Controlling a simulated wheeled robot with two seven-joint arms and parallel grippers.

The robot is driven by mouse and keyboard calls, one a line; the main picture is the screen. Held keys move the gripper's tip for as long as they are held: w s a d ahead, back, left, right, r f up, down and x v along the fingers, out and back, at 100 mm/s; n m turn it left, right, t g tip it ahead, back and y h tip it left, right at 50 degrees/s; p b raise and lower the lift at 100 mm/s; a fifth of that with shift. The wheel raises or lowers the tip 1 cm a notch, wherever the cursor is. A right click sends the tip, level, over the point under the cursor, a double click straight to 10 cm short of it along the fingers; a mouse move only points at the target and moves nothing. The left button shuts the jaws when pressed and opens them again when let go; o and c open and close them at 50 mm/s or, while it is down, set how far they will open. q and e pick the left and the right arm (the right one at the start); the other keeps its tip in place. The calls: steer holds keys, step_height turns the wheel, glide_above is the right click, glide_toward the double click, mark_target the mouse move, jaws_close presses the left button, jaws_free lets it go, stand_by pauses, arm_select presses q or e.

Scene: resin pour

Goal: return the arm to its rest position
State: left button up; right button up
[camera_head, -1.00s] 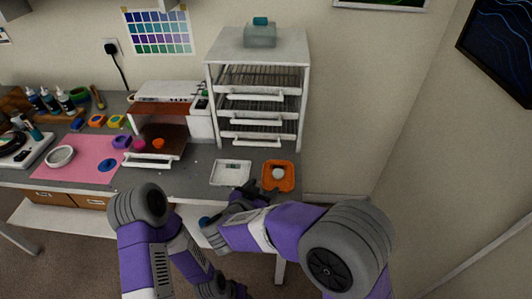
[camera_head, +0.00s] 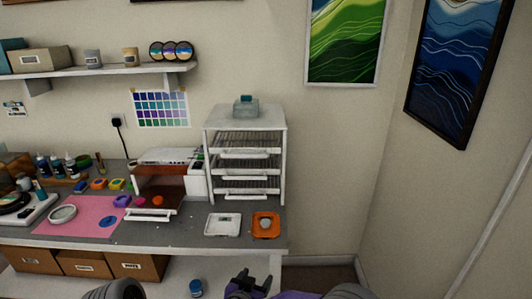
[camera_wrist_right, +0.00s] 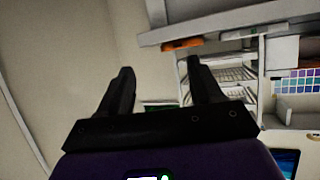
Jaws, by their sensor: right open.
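My right gripper (camera_head: 248,286) is at the bottom edge of the head view, below and in front of the table's front edge. Its two dark fingers stand apart with nothing between them. In the right wrist view the open fingers (camera_wrist_right: 160,95) frame bare wall, with the table and drawer rack beyond, seen upside down. Part of my right arm shows beside the gripper in the head view. Only a grey piece of my left arm shows at the bottom left; my left gripper is out of view.
The table (camera_head: 185,235) holds a white drawer rack (camera_head: 245,160), a white scale-like tray (camera_head: 222,224), an orange tray (camera_head: 266,218) with a round pale item, and a pink mat (camera_head: 88,212). A blue-lidded jar (camera_head: 196,287) and boxes (camera_head: 138,266) stand below. Floor at right is clear.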

steer(key=s+d+f+n+g+y, duration=0.1)
steer(key=d+f+g+y, duration=0.3)
steer(key=f, duration=0.7)
steer(key=s+d+f+n+g, duration=0.1)
steer(key=s+d+f, duration=0.1)
steer(key=d+f, duration=0.65)
steer(key=s+f+g+y, duration=0.2)
steer(key=s+f, duration=0.3)
steer(key=s, duration=0.4)
steer(key=s+f+g+y, duration=0.2)
steer(key=s+f+g, duration=0.3)
steer(key=s, duration=0.5)
steer(key=shift+f+m, duration=0.4)
